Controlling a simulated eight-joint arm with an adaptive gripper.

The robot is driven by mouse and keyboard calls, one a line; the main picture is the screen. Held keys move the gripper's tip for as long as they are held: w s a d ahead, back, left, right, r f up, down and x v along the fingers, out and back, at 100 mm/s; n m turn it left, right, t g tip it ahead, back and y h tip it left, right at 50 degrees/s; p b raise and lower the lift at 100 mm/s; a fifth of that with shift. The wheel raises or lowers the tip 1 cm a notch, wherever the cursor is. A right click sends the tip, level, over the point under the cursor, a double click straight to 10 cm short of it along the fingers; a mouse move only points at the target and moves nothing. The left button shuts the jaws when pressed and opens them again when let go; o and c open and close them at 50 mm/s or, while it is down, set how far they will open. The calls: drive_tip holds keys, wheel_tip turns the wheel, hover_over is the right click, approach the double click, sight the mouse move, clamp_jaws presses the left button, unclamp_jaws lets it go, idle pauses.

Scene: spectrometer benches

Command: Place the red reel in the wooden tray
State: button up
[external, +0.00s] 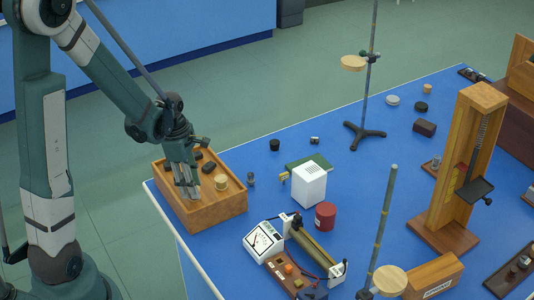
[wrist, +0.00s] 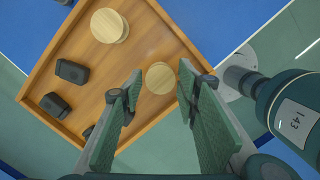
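The red reel (external: 325,215) stands on the blue bench in the external view, beside a white box and well to the right of the wooden tray. It does not show in the wrist view. The wooden tray (external: 215,213) sits at the bench's left corner; its rim also shows in the wrist view (wrist: 40,60). My gripper (external: 187,193) points down over the tray, far from the reel. In the wrist view my gripper (wrist: 161,72) is open, with a pale wooden disc (wrist: 159,80) visible between its fingers, apparently below them.
The tray also holds another wooden disc (wrist: 108,26) and several dark blocks (wrist: 71,71). Near the reel are the white box (external: 310,187), a meter (external: 263,241) and a slide-wire apparatus (external: 316,248). A tall rod stand (external: 388,210) rises in front; a wooden column (external: 465,150) stands right.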

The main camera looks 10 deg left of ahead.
wheel_tip(320, 180, up, 10)
drive_tip(key=a+p, duration=0.1)
drive_tip(key=shift+a, duration=0.3)
idle(0.3)
idle(0.5)
drive_tip(key=shift+r, duration=0.1)
drive_tip(key=s+a+r+m+t+y, duration=0.1)
drive_tip(key=s+a+r+m+t, duration=0.6)
drive_tip(key=s+a+r+m, duration=0.5)
drive_tip(key=shift+a+r+m+y, duration=0.4)
drive_tip(key=shift+a+r+m, duration=1.1)
drive_tip(key=shift+m, duration=1.5)
drive_tip(key=shift+d+r, duration=0.25)
drive_tip(key=shift+d, duration=0.05)
drive_tip(key=shift+f, duration=0.1)
